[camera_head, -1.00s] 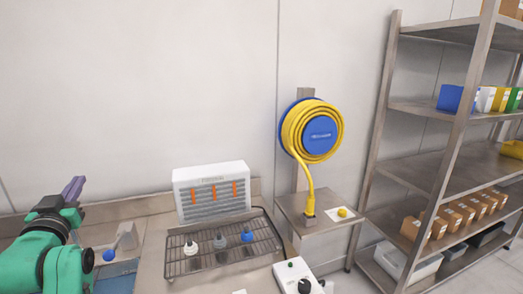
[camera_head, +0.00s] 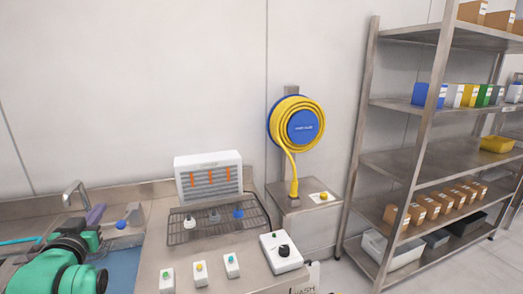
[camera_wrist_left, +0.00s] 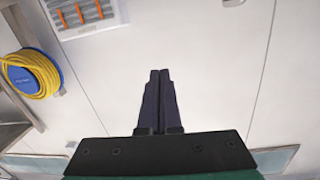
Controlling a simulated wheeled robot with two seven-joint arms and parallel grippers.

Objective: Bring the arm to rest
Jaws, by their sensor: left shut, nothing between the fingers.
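My left arm comes in at the lower left of the head view, green with dark joints. My left gripper (camera_head: 95,214) points away from me near the sink corner, partly hidden behind my own wrist. In the left wrist view the two dark fingers (camera_wrist_left: 158,100) lie side by side, shut, with nothing between them and only wall behind. My right gripper is in neither view.
A wire rack (camera_head: 183,227) holds several small items before a white heater-like box (camera_head: 208,178). A white box with a black knob (camera_head: 281,253) stands on the counter. A yellow hose reel (camera_head: 298,125) hangs on the wall. Metal shelving (camera_head: 402,160) stands at right.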

